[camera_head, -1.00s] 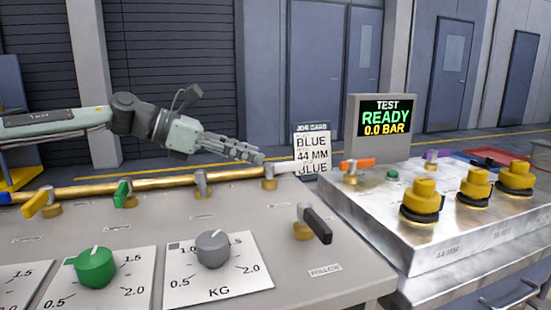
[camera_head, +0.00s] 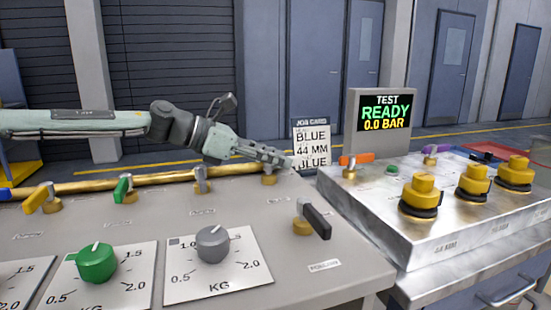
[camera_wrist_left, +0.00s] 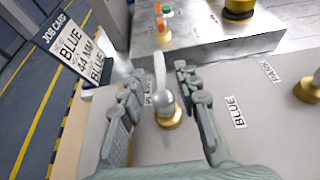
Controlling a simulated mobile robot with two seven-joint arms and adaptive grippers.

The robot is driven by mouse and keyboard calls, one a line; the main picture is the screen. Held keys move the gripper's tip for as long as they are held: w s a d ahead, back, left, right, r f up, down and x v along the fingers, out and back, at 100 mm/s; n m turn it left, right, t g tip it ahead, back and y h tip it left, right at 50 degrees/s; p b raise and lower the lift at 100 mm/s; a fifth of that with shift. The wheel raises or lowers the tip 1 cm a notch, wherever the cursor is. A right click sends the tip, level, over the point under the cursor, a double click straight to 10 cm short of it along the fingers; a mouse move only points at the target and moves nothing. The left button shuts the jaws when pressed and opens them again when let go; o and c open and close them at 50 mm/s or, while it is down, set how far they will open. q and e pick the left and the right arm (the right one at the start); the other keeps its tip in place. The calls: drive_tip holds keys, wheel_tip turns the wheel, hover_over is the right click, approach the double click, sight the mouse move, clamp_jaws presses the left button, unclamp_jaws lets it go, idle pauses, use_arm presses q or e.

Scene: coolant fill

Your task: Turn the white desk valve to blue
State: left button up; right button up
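The white desk valve has a gold base (camera_head: 269,179) at the back right of the grey desk; my left gripper hides most of its handle in the head view. In the left wrist view the valve's pale lever and stem (camera_wrist_left: 160,88) stand between my left fingers, above the gold base (camera_wrist_left: 171,119). My left gripper (camera_head: 285,161) is open, with one finger on each side of the valve; I cannot tell whether either touches it. A BLUE label (camera_wrist_left: 236,112) lies on the desk to the right of the valve in the wrist view. My right gripper is out of view.
The job card (camera_head: 312,146) stands just behind the valve. Yellow (camera_head: 41,198) and green (camera_head: 122,190) valves are along the brass pipe to the left. A black-handled valve (camera_head: 315,220) is in front. The metal block (camera_head: 400,240) with yellow knobs is on the right.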

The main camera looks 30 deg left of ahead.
use_arm(q)
drive_tip(key=shift+c, duration=0.3)
clamp_jaws()
idle(0.3)
